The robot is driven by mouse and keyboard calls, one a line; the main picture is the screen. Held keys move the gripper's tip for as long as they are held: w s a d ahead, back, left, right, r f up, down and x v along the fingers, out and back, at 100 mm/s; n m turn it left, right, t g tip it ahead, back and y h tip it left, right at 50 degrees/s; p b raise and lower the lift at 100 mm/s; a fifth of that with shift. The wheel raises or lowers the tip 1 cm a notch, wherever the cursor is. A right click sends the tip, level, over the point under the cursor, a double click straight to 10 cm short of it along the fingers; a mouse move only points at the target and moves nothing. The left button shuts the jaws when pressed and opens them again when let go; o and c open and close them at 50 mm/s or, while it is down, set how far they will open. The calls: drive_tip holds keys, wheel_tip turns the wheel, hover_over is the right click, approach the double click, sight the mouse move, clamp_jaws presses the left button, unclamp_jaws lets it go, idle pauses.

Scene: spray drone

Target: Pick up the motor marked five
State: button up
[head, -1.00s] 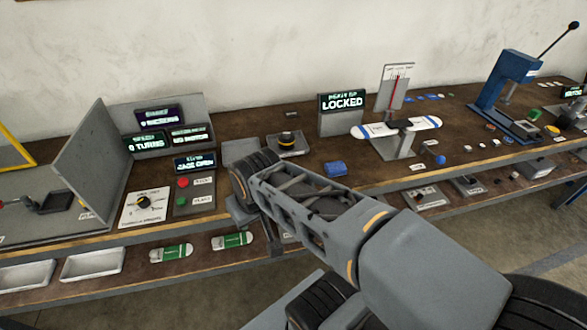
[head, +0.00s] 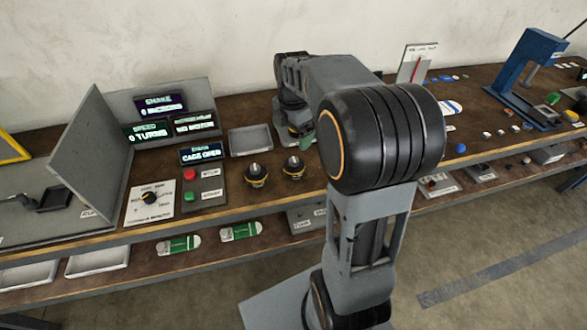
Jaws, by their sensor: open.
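No number can be read on either, so I cannot tell which is five. My gripper (head: 302,140) is mostly hidden by my own arm. What shows of it is small, just behind and above the right motor, pointing down and apart from both motors. It is open, and I see nothing held in it.
A grey control box (head: 201,184) with red and green buttons is left of the motors. An empty grey tray (head: 250,141) lies behind them. Small displays and a grey panel (head: 90,155) stand further left. A blue press (head: 525,78) is at right. My arm hides the middle bench.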

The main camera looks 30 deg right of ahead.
sight(295, 158)
drive_tip(key=shift+n, duration=0.9)
drive_tip(key=f, duration=0.6)
drive_tip(key=w+d+f, duration=0.1)
drive_tip(key=f, duration=0.2)
drive_tip(key=shift+s+d+f, duration=0.15)
drive_tip(key=shift+f, duration=2.55)
drive_tip(key=c, duration=1.2)
drive_tip(key=shift+c, duration=0.5)
drive_tip(key=shift+r, duration=0.15)
